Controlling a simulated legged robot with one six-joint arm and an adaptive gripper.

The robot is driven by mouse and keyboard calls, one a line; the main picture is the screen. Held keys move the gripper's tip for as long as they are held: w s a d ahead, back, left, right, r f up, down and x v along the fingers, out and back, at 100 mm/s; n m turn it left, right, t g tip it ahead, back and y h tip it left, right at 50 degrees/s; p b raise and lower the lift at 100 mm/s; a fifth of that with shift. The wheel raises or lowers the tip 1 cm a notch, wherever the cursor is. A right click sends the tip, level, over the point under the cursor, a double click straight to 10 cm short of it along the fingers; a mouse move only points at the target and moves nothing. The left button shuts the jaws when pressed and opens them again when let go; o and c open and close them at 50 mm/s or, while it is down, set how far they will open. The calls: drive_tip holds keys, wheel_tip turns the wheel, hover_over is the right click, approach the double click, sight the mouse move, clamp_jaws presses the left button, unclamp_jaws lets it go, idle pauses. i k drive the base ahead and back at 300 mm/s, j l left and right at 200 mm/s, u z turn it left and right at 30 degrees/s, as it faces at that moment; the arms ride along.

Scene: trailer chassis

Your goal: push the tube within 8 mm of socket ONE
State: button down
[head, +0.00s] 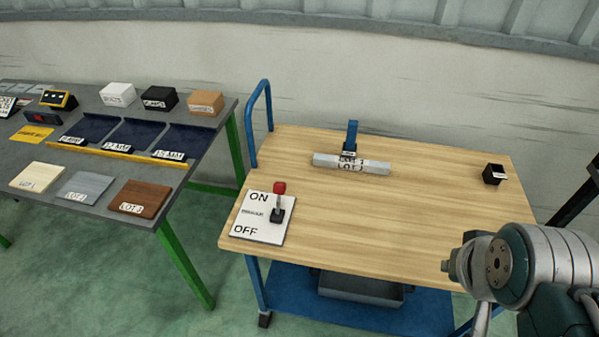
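A pale grey bar (374,167), likely the tube, lies across the back middle of the wooden cart top. It carries white labels with black lettering that is too small to read surely. A blue upright piece (352,132) stands right behind its middle; I cannot tell whether they touch. A small black open-topped box (492,174) with a white label sits at the right end of the cart top, well apart from the bar. I cannot read which one is socket ONE. Part of my arm shows at the lower right, but my gripper's fingers are not visible.
A white ON/OFF panel (247,219) with a red-knobbed lever (279,190) lies at the cart's front left. A blue handle (251,130) rises at its left edge. The grey table (92,172) at left holds trays, boxes and plates. The cart's middle front is clear.

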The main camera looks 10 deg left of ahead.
sight(327, 160)
drive_tip(key=k+j+z, duration=0.15)
drive_tip(key=k+j, duration=0.15)
drive_tip(key=j, duration=0.15)
drive_tip(key=k+j+z, duration=0.1)
drive_tip(key=k+j, duration=0.25)
drive_tip(key=i+j+z, duration=0.1)
drive_tip(key=j, duration=0.35)
drive_tip(key=i+j+z, duration=0.1)
drive_tip(key=j, duration=0.35)
drive_tip(key=j+z, duration=0.1)
drive_tip(key=j, duration=0.35)
drive_tip(key=i+j+z, duration=0.15)
drive_tip(key=i+j, duration=0.6)
drive_tip(key=j, duration=0.1)
